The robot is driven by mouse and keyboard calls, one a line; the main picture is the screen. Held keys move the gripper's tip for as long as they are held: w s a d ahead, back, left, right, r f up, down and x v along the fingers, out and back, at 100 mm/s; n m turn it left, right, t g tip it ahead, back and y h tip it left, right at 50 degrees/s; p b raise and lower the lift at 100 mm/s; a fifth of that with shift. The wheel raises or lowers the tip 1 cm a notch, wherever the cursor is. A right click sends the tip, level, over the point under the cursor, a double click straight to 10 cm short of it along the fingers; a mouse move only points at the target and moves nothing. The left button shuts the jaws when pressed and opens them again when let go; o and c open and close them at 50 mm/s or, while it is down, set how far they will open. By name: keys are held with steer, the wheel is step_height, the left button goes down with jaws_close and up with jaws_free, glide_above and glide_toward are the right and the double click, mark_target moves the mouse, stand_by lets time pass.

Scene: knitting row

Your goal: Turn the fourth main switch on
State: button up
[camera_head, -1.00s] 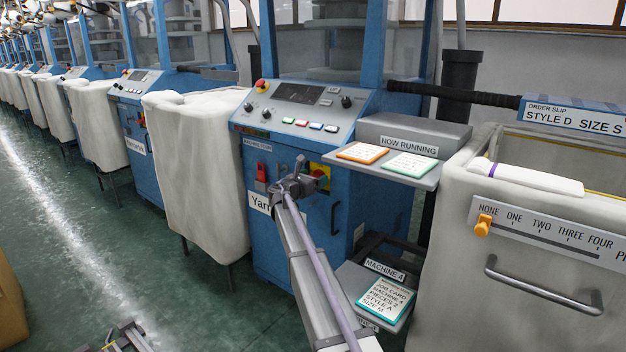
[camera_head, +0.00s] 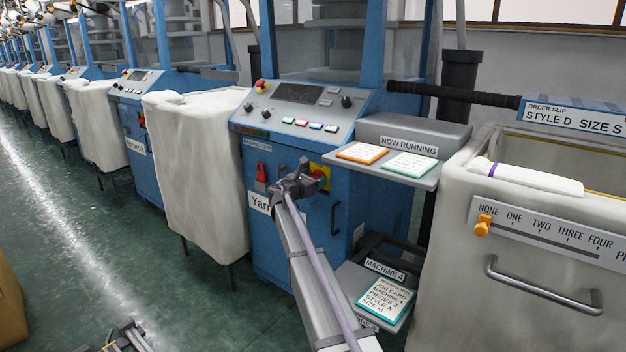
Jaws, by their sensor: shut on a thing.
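The main switch (camera_head: 319,170) is a red knob on a yellow plate, on the front of the blue machine (camera_head: 290,245) beside the "MACHINE 4" label (camera_head: 384,270). My gripper (camera_head: 316,184) is at this switch and shut on its red knob. The jaws cover much of the knob, so its exact angle is hard to read. A separate red switch (camera_head: 261,172) sits to the left on the same panel, above a partly hidden "Yarn" label (camera_head: 259,202).
A control panel (camera_head: 300,110) with several buttons is above. A shelf with orange and green cards (camera_head: 410,165) juts out at right. A lower tray holds a job card (camera_head: 385,299). White fabric bins (camera_head: 200,175) stand at left and right (camera_head: 450,260).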

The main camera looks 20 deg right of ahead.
steer(key=m, duration=0.4)
steer(key=shift+s, duration=0.15)
steer(key=m, duration=0.4)
steer(key=shift+s+d+f+m, duration=0.1)
steer(key=shift+f+m, duration=0.05)
steer(key=shift+m, duration=0.15)
steer(key=m, duration=0.4)
steer(key=shift+f+m, duration=0.1)
steer(key=shift+m, duration=0.2)
steer(key=shift+s+f+m+b, duration=0.1)
steer(key=shift+m+b, duration=0.25)
steer(key=shift+m, duration=1.25)
steer(key=o, duration=0.6)
steer(key=shift+o, duration=0.2)
steer(key=v, duration=1)
steer(key=shift+s+a, duration=0.15)
steer(key=shift+a, duration=0.2)
